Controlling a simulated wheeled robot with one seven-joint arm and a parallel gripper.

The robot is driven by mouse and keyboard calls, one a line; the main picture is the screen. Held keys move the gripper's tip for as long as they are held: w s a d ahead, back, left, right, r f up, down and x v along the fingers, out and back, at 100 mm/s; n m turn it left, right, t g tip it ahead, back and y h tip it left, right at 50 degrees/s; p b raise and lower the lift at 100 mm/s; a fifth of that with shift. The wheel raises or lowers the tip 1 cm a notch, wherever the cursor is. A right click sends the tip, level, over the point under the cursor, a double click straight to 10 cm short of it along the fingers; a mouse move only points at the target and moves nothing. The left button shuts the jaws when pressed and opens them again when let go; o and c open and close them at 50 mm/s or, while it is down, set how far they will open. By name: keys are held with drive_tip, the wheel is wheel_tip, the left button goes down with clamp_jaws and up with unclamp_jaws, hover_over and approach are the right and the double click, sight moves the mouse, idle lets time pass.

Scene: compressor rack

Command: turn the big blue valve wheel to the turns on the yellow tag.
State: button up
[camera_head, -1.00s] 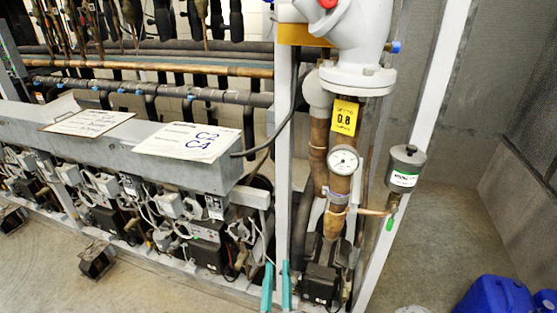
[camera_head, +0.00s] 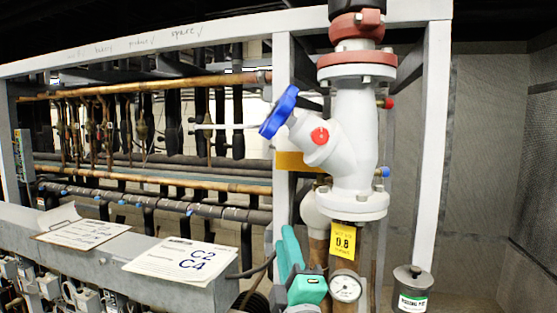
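The big blue valve wheel (camera_head: 279,111) sits edge-on at the left end of a slanted stem on the white valve body (camera_head: 352,130). The yellow tag (camera_head: 342,240) hangs below the valve's lower flange and reads 0.8; its smaller print is too small to read. My gripper (camera_head: 286,238) with teal fingers shows at the lower middle, below the wheel and left of the tag, pointing up. Its fingers look parted, with nothing seen between them. It is apart from the wheel.
A white frame post (camera_head: 283,180) stands just behind the wheel. A round gauge (camera_head: 345,287) and a grey canister (camera_head: 412,290) sit lower right. Copper pipes (camera_head: 150,175) run behind on the left. Papers (camera_head: 182,258) lie on the grey beam.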

wheel_tip(320, 180, up, 13)
drive_tip(key=s+n, duration=0.2)
drive_tip(key=n, duration=0.4)
drive_tip(key=n+h, duration=0.4)
drive_tip(key=n, duration=0.1)
approach(277, 120)
drive_tip(key=x, duration=0.2)
drive_tip(key=shift+w+r, duration=0.15)
drive_tip(key=shift+w, duration=0.25)
drive_tip(key=x, duration=0.9)
drive_tip(key=shift+w+r, duration=0.1)
drive_tip(key=shift+w, duration=0.25)
drive_tip(key=shift+w+d+r, duration=0.2)
drive_tip(key=shift+w, duration=0.25)
drive_tip(key=shift+a, duration=0.1)
clamp_jaws()
